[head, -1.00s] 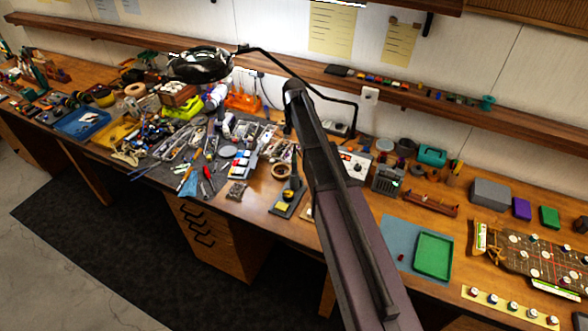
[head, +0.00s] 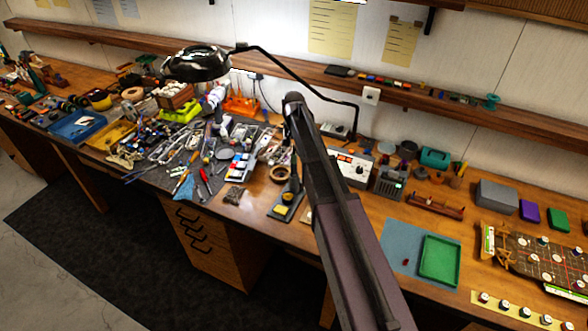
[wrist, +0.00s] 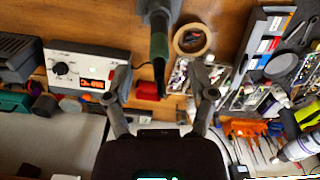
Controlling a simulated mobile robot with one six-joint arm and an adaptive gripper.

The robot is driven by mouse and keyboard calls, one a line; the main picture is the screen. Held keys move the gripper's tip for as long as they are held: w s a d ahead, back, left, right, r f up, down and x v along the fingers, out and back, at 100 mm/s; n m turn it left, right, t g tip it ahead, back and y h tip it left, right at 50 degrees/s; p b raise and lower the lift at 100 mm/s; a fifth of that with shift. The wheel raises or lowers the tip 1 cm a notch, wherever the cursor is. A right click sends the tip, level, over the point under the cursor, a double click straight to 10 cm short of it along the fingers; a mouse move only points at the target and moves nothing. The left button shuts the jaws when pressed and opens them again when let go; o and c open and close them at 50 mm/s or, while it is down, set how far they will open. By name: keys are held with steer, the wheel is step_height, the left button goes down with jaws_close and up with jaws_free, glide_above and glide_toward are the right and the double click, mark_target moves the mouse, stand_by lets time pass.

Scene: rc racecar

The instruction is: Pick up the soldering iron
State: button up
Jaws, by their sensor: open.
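The soldering iron (wrist: 158,48), with a dark green and black handle, sits in its grey stand (wrist: 158,8) at the top middle of the wrist view. My gripper (wrist: 160,80) is open, its two fingers spread below and either side of the handle. The handle's lower end reaches towards the gap between the fingertips; I see no contact. In the head view the stand's base with a yellow sponge (head: 281,210) shows left of my arm. My gripper cannot be made out there.
A white soldering station (wrist: 88,66) with a lit display is left of my gripper. A red spool (wrist: 150,90) and a tape roll (wrist: 193,38) are close by. A magnifier lamp (head: 197,64) overhangs the cluttered bench. Bare wood lies around the stand.

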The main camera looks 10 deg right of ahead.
mark_target(294, 153)
steer(key=shift+f, duration=0.1)
steer(key=shift+w+d+f+b, duration=0.1)
steer(key=shift+w+f+b, duration=0.05)
steer(key=shift+f+b, duration=2.4)
steer(key=shift+c, duration=0.2)
steer(key=shift+r, duration=0.1)
jaws_close()
